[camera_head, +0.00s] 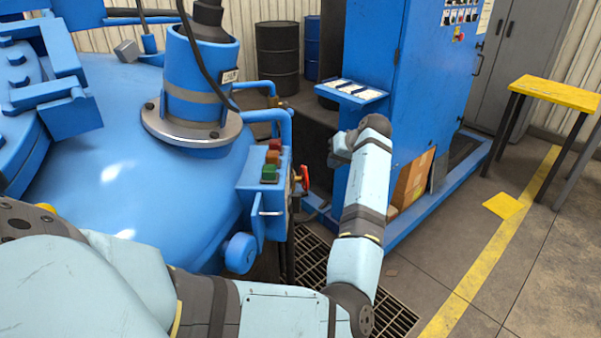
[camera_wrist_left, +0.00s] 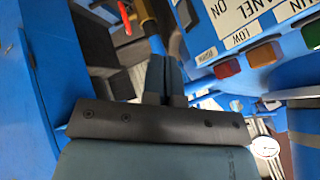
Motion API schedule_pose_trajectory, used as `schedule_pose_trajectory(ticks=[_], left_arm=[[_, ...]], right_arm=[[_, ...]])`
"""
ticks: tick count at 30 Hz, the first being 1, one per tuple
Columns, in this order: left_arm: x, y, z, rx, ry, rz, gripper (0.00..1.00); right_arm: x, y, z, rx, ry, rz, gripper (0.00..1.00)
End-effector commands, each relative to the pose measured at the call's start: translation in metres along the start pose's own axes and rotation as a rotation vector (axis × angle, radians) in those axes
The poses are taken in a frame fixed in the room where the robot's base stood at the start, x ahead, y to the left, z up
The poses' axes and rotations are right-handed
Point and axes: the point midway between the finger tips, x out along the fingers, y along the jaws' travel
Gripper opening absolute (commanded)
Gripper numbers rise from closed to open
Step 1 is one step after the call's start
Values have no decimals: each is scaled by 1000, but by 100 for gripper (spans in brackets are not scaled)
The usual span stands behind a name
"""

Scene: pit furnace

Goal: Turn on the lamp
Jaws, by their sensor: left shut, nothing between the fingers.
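No lamp can be made out for certain in either view. My left gripper (camera_head: 338,152) is in front of the blue cabinet (camera_head: 418,90), below its small shelf with white labels (camera_head: 355,90). Its fingers are mostly hidden in the head view. In the left wrist view the fingers (camera_wrist_left: 165,75) are shut together and empty. To their right is a blue panel with white labels (camera_wrist_left: 240,25) reading "PANEL ON" and "LOW". Red (camera_wrist_left: 228,68), orange (camera_wrist_left: 265,53) and green (camera_wrist_left: 313,33) buttons line its edge, apart from the fingers. My right gripper is not in view.
A yellow-topped table (camera_head: 558,93) stands at the right.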

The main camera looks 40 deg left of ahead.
Motion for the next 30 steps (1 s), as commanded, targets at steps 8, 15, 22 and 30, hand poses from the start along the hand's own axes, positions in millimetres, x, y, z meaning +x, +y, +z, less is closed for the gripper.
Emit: schedule_pose_trajectory(ticks=[8,15,22,30], left_arm=[[5,0,0,1,1,0,0],[44,0,0,2,1,-2,0],[94,0,0,2,0,-1,0],[112,-29,-2,0,2,0,0]], right_arm=[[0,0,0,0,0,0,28],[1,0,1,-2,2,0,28],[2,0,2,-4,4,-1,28],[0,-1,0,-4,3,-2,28]])
